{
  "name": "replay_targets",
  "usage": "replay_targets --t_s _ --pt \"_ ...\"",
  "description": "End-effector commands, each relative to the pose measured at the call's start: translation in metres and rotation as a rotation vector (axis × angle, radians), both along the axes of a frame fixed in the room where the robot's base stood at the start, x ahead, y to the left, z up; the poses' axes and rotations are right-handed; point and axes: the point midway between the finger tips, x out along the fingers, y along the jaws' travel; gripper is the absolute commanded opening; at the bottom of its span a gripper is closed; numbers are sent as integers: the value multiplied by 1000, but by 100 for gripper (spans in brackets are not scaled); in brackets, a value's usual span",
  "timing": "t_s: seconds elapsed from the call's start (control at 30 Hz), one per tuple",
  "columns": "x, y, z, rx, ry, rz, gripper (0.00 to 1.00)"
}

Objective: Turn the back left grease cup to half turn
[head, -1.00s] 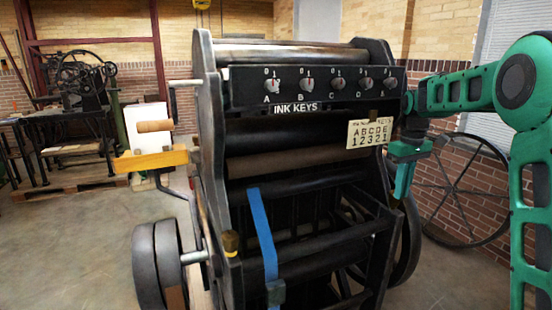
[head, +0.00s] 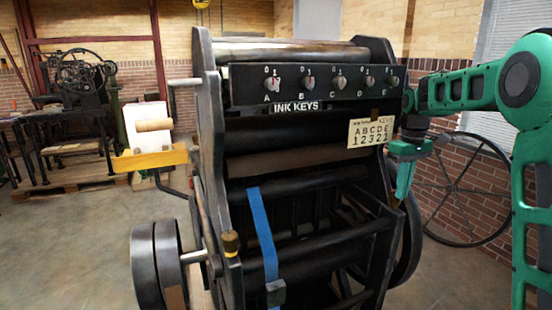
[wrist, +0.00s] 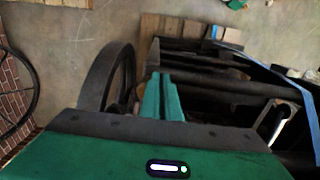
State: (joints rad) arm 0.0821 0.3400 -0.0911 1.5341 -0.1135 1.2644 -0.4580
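A black hand press (head: 298,135) fills the middle of the head view. I cannot make out a back left grease cup; the press's left side frame hides much of that side. My gripper (head: 404,182) hangs beside the press's right side, pointing down, well away from the brass cup. In the wrist view my two green fingers (wrist: 166,97) lie close together, with nothing visible between them.
The ink keys panel (head: 316,85) and a stencil card (head: 371,132) are on the press front. A blue strap (head: 262,235) crosses it. A yellow bar (head: 150,160) sticks out left. A large spoked wheel (head: 465,190) stands right. Floor at left is open.

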Motion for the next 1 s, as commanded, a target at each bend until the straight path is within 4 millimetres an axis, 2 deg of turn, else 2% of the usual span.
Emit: replay_targets --t_s 0.4,0.8,1.0 --pt "-1 -3 45 -2 -7 -7 0" --pt "-1 -4 50 -3 -9 -10 0" --pt "11 -22 57 -3 -10 -12 0"
